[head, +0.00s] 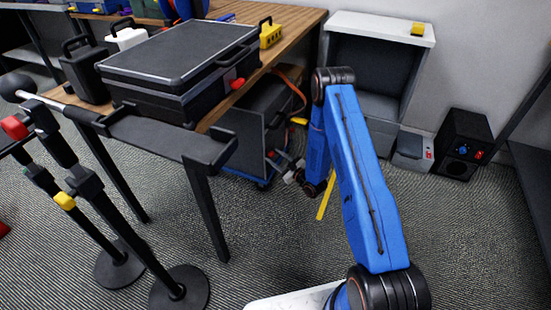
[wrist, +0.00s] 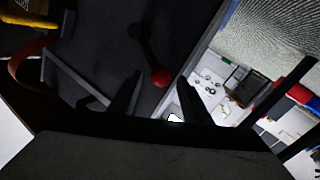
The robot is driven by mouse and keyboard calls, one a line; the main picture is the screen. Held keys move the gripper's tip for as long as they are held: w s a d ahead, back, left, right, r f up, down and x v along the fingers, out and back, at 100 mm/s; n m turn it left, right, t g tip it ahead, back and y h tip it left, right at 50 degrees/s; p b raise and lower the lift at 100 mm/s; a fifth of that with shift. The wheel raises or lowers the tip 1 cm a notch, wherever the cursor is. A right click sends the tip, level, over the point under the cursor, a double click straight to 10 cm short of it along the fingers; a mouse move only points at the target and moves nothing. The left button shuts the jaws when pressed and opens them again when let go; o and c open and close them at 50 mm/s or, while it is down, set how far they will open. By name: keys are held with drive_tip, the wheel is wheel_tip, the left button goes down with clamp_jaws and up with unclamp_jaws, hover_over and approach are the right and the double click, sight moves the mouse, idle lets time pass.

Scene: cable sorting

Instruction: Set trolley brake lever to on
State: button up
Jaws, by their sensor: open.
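The trolley (head: 252,125) is a dark cabinet on a blue base, partly under the wooden bench. In the wrist view its dark panel (wrist: 95,50) fills the upper left. A black lever (wrist: 147,48) with a red ball knob (wrist: 160,77) is on this panel, its knob end towards me. A small red spot shows at the trolley's side in the head view (head: 271,154). My gripper (head: 291,172) is beside that side. In the wrist view my gripper (wrist: 159,80) is open, and the knob appears between its fingertips; I cannot tell whether they touch it.
A black case (head: 175,60) lies on the wooden bench (head: 305,22). An orange cable (head: 291,85) hangs near the trolley. A grey open cabinet (head: 365,70), a small grey box (head: 412,147) and a black speaker (head: 462,140) stand by the wall. Black stands (head: 180,290) are at left.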

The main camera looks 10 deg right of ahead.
drive_tip(key=shift+w+a, duration=0.1)
drive_tip(key=shift+w, duration=0.05)
clamp_jaws()
drive_tip(key=shift+w+d+r+m+g, duration=0.2)
drive_tip(key=shift+w+r+m, duration=0.05)
drive_tip(key=shift+r+m, duration=0.35)
drive_tip(key=shift+w+d+r+m+g, duration=0.25)
drive_tip(key=shift+r+m, duration=0.2)
drive_tip(key=shift+m, duration=0.15)
drive_tip(key=shift+w+d+r+m+g, duration=0.5)
drive_tip(key=shift+w+d+m+g, duration=0.2)
drive_tip(key=shift+w+m, duration=0.35)
drive_tip(key=shift+w+d+r+m+g, duration=0.5)
drive_tip(key=shift+w+d+m+g, duration=0.25)
drive_tip(key=shift+m, duration=0.55)
drive_tip(key=shift+w+d+r+m+g, duration=0.55)
drive_tip(key=shift+w+m, duration=0.4)
drive_tip(key=shift+m, duration=0.2)
